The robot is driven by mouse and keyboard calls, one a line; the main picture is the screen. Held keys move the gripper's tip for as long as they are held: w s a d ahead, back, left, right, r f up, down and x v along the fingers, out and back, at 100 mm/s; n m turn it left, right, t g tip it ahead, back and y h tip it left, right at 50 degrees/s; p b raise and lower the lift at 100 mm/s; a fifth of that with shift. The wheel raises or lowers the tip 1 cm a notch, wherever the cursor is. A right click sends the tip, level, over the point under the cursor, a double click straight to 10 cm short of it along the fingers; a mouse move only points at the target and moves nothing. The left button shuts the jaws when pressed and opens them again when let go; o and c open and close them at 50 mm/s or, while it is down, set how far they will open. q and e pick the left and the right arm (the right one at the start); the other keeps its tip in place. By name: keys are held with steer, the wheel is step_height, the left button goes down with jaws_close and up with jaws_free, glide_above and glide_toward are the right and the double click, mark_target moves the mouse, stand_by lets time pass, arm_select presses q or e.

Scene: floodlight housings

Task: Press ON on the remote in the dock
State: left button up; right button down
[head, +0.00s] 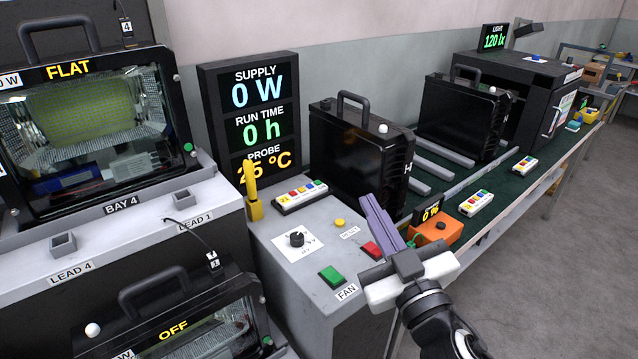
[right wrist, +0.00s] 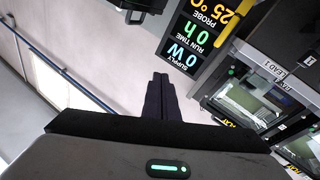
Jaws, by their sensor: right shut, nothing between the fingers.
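A white remote (head: 300,196) with several coloured buttons lies on the grey console top (head: 318,262), behind the rotary knob. I cannot make out its button labels or a separate dock around it. Two similar remotes lie on the green bench to the right, a nearer one (head: 476,203) and a farther one (head: 525,165). My right gripper (head: 368,200) is shut and empty, its fingers raised over the console's right side, to the right of the console remote and apart from it. Its fingers also show in the right wrist view (right wrist: 160,78). My left gripper is out of view.
The console carries a black knob (head: 296,239), a green button (head: 332,276), a red button (head: 372,250) and a yellow button (head: 339,223). A yellow probe (head: 251,190) stands left of the remote. A display tower (head: 250,112) and black floodlight housing (head: 360,155) stand behind.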

steer(key=s+d+f+m+g+h, duration=0.3)
steer(key=s+d+f+g, duration=0.15)
steer(key=f, duration=0.45)
steer(key=s+d+f+m+g+h, duration=0.2)
steer(key=s+d+f+g+h, duration=0.15)
steer(key=s+d+f, duration=0.4)
steer(key=s+a+f+g+y, duration=0.1)
steer(key=s+a+f, duration=0.1)
steer(key=s+f, duration=0.2)
steer(key=s+a+f+g+y, duration=0.1)
steer(key=s+f, duration=0.3)
steer(key=f, duration=0.7)
steer(key=s+a+f+g+y, duration=0.1)
steer(key=s+a+f, duration=0.2)
steer(key=s+f, duration=0.2)
step_height(320, 180, down, 2)
steer(key=shift+f+n+y, duration=0.15)
steer(key=shift+n+y, duration=0.15)
steer(key=shift+y, duration=0.05)
